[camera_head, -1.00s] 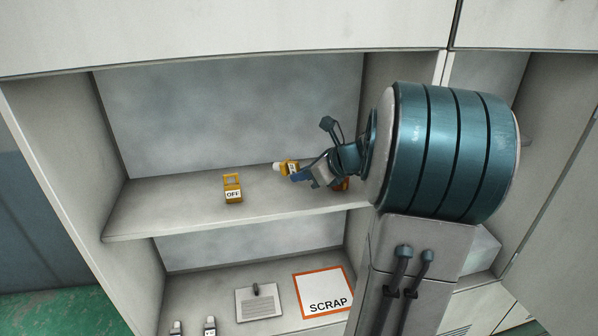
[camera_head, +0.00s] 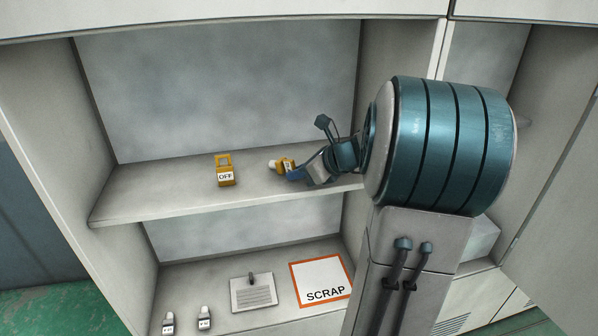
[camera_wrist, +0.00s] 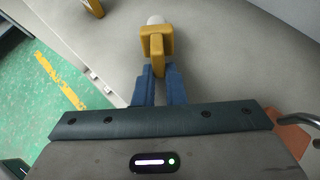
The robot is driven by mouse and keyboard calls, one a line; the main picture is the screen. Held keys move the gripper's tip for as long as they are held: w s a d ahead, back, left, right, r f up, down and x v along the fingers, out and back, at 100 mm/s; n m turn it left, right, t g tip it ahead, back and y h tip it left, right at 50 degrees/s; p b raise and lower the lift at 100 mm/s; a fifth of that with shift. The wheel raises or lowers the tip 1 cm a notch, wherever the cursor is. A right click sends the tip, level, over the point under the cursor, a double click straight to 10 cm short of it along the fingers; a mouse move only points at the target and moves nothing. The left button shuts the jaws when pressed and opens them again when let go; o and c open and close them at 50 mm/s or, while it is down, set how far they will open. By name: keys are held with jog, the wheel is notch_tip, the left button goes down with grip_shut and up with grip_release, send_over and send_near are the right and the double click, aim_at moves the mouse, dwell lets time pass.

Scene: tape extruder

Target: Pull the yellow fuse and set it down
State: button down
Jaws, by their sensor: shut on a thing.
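The yellow fuse (camera_head: 288,164), a yellow block with a white end and a small label, is held at the tip of my gripper (camera_head: 296,174) above or on the upper shelf (camera_head: 150,200). In the wrist view the yellow fuse (camera_wrist: 157,45) sticks out beyond the blue fingers of my gripper (camera_wrist: 160,80), which are shut on its narrow yellow part. Its white end points away from me. I cannot tell whether it touches the shelf.
A yellow OFF piece with a loop (camera_head: 226,172) stands on the upper shelf left of the fuse. Below are a SCRAP mat (camera_head: 318,275), a clipboard (camera_head: 253,295) and two small labelled pieces (camera_head: 204,318). The shelf's left part is clear.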

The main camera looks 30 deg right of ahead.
jog(key=shift+f, duration=0.4)
jog(key=c, duration=1.4)
grip_release()
jog(key=b+v, duration=0.1)
jog(key=v, duration=1.3)
jog(key=shift+w+a, duration=0.1)
